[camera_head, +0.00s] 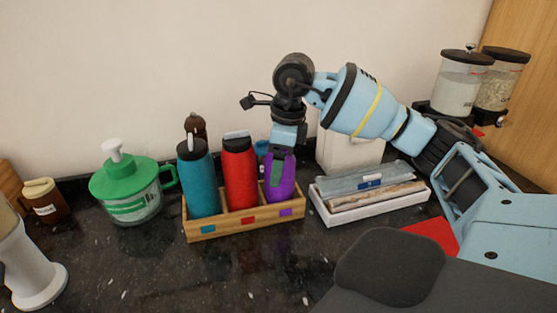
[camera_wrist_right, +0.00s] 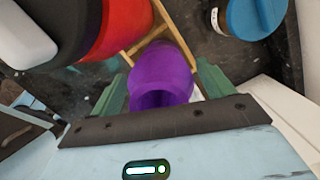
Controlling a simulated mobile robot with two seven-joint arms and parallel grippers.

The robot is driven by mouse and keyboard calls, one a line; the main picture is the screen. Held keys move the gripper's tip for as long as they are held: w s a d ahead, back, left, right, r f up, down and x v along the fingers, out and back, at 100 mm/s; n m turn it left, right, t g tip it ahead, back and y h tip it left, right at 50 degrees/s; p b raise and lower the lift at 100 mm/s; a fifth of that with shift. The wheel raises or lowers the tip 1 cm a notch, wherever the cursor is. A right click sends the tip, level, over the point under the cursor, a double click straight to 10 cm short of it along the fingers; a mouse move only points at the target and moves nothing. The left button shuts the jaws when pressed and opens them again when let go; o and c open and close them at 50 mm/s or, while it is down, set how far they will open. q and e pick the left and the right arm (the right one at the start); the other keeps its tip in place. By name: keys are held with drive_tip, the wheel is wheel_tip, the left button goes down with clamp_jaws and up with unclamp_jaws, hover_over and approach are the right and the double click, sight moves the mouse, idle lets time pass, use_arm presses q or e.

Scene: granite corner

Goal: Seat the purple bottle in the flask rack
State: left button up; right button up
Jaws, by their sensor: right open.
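The purple bottle (camera_head: 284,192) stands upright in the right compartment of the wooden flask rack (camera_head: 208,232), its base hidden behind the front wall with the purple mark. The teal bottle (camera_head: 197,180) fills the left compartment and the red bottle (camera_head: 240,178) the middle one. My right gripper (camera_head: 279,168) points down over the purple bottle's top. In the right wrist view the green fingers (camera_wrist_right: 162,88) lie on either side of the purple bottle (camera_wrist_right: 160,70), open around it. Whether a finger touches it I cannot tell. My left gripper is not in view.
A green-lidded jar (camera_head: 128,190) stands left of the rack. A white tray (camera_head: 345,213) with long packets lies close to its right. A brown bottle (camera_head: 196,127) and a blue-lidded container (camera_wrist_right: 250,18) are behind.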

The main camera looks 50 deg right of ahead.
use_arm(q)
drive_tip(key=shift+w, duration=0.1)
use_arm(e)
drive_tip(key=shift+r, duration=0.1)
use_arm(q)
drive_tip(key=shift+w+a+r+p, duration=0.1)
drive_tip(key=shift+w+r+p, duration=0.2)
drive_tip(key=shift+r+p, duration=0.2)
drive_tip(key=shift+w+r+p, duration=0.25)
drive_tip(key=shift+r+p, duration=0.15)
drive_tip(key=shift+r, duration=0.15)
use_arm(e)
wheel_tip(320, 180, up, 12)
drive_tip(key=s+d, duration=0.1)
drive_tip(key=shift+s, duration=0.2)
